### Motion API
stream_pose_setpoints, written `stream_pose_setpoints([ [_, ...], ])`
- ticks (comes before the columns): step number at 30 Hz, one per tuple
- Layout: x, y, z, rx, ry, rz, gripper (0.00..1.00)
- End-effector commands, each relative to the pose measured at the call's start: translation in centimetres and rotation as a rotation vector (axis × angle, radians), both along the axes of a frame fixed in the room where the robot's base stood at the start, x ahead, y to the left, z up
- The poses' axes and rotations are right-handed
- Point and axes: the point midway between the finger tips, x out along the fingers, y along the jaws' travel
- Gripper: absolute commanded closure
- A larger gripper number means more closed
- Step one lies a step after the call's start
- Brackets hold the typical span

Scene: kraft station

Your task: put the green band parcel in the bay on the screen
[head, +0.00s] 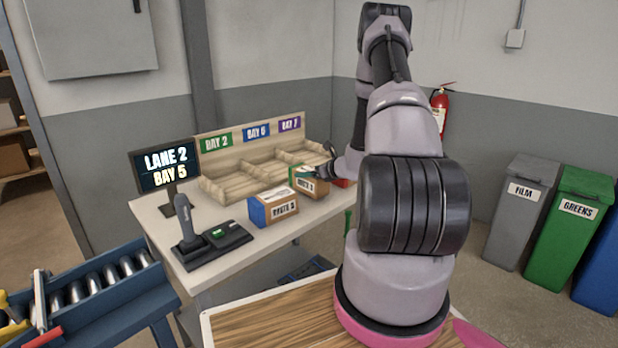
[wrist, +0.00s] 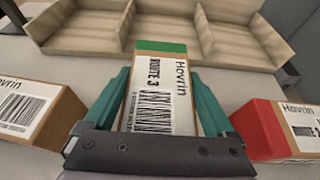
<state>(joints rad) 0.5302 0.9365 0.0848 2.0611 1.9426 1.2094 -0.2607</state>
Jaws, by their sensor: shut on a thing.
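The green band parcel (head: 311,185) is a brown box with a white label and a green end. It is in front of the wooden bays, and I cannot tell whether it touches the table. My gripper (wrist: 163,80) is shut on it, one teal finger on each side, with the green end (wrist: 161,47) toward the bays. The screen (head: 165,168) reads LANE 2, BAY 5. The bay rack (head: 232,187) has three open compartments under a green BAY 2 sign (head: 217,142), a blue sign (head: 256,132) with a hard-to-read digit, and a purple BAY 7 sign (head: 289,124).
A blue-banded parcel (head: 273,207) stands left of the held one, and a red-banded parcel (wrist: 265,130) is to its right. A control box with a scanner-like handle (head: 213,242) sits at the table's front left. The visible compartments look empty.

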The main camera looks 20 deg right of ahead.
Motion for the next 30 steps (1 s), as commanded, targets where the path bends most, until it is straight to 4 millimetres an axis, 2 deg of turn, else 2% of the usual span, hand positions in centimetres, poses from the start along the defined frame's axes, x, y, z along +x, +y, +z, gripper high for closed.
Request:
stream_pose_setpoints([
  [3, 0.0, -0.1, -1.6, 0.001, 0.001, -0.002, 0.92],
  [14, 0.0, 0.0, -1.9, 0.000, -0.001, -0.001, 0.92],
  [15, 0.0, 0.0, -1.9, 0.000, 0.000, -0.001, 0.00],
  [25, -0.1, -0.1, -1.5, -0.001, 0.000, -0.002, 0.00],
  [30, -2.3, -0.9, -0.6, -0.001, 0.002, -0.003, 0.00],
])
